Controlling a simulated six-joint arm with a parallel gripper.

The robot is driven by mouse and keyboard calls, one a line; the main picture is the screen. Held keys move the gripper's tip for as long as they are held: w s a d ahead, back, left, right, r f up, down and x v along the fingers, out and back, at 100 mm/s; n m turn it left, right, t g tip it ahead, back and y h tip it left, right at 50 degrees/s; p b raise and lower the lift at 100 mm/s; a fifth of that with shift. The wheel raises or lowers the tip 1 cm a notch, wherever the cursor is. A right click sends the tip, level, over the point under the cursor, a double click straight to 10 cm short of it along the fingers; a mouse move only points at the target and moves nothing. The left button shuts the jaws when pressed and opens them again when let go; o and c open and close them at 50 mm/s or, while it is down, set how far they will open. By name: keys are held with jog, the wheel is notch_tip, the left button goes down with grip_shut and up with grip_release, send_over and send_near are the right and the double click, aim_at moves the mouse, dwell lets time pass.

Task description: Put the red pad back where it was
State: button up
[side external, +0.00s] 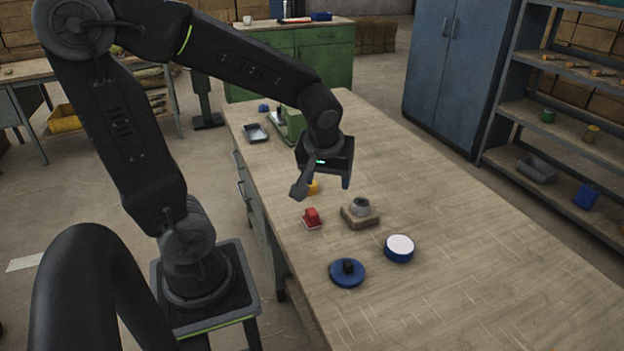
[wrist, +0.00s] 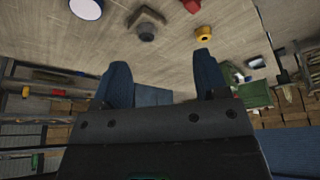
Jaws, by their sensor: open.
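The red pad (side external: 312,216) stands on the wooden bench, with a pale edge under its red block. In the wrist view only part of a red thing (wrist: 191,5), which looks like the pad, shows at the top edge. My gripper (side external: 323,186) is above the bench, behind the red pad in the side view. Its two fingers are apart with nothing between them in the wrist view (wrist: 160,65). The place where the pad was before is not marked in these frames.
A yellow piece (side external: 313,188) is partly hidden by my gripper. A grey knob on a wooden block (side external: 361,217) stands right of the red pad. A blue disc (side external: 347,274) and white-topped tin (side external: 400,248) are nearer. A green machine (side external: 290,123) and tray (side external: 256,133) stand farther back.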

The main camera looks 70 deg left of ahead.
jog(key=s+d+r+m+t+h, duration=0.3)
jog(key=s+d+r+m, duration=0.4)
jog(key=d+m, duration=0.2)
jog(key=shift+s+d+m, duration=0.2)
jog(key=shift+d+m, duration=0.05)
jog(key=shift+m, duration=0.45)
